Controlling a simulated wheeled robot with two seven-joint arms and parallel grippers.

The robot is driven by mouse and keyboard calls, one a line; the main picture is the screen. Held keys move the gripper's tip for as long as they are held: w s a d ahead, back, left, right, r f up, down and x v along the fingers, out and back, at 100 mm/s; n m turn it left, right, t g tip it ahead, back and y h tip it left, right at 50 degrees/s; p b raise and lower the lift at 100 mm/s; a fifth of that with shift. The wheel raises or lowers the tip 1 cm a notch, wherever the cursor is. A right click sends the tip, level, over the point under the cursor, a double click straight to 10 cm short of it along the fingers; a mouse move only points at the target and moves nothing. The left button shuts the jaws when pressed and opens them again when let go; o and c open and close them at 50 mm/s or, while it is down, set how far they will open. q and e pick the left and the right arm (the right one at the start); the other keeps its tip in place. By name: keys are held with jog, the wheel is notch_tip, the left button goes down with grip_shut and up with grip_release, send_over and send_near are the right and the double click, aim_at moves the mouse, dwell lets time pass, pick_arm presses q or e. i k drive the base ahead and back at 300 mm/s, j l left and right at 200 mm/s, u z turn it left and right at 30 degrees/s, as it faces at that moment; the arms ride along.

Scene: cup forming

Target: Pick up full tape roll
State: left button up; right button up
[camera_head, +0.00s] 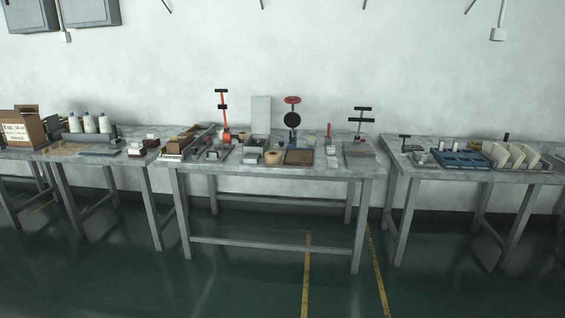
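A tan roll that looks like a tape roll (273,157) lies on the middle grey table (335,171), near its front edge and left of a flat brown board (299,157). It is too small to tell how full it is. Neither of my grippers is in view.
The left table (75,157) holds a cardboard box (22,129) and white cones. The right table (480,175) holds a blue tray (458,160). Green floor ahead is clear.

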aim_at(273, 157)
jog(key=i+u, duration=0.1)
jog(key=i, duration=0.55)
jog(key=i+l, duration=0.15)
jog(key=i, duration=0.45)
jog(key=i+l+u, duration=0.15)
jog(key=i, duration=0.5)
jog(key=i+j+z, duration=0.15)
jog(key=i, duration=0.3)
jog(key=i+j+z, duration=0.15)
jog(key=i, duration=0.3)
jog(key=i+j+z, duration=0.15)
jog(key=i, duration=0.3)
